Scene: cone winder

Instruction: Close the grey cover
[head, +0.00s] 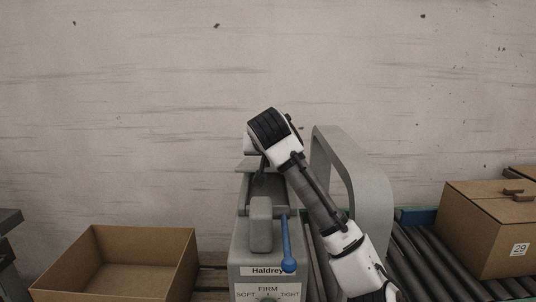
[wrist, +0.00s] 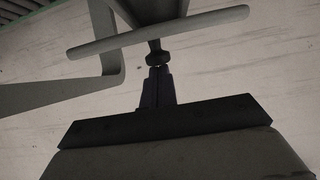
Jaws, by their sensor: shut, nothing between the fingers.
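The grey machine (head: 245,240) stands upright in the middle of the head view. A tall grey arch (head: 374,185) rises at its right side and also shows at the left of the wrist view (wrist: 102,35). I cannot tell for certain which grey part is the cover. In the wrist view a grey flat-edged part (wrist: 200,22) crosses above my gripper (wrist: 158,70), with a dark knob (wrist: 158,57) on a stem under it. My gripper is shut and empty, its tips close to the knob; contact is unclear. In the head view my wrist largely hides the gripper.
A blue lever (head: 287,245) stands on the machine's front, above a FIRM/SOFT/TIGHT label (head: 268,292). An open empty cardboard box (head: 120,282) is at left. A closed box (head: 490,240) rests on the roller conveyor (head: 425,255) at right. A plain wall stands behind.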

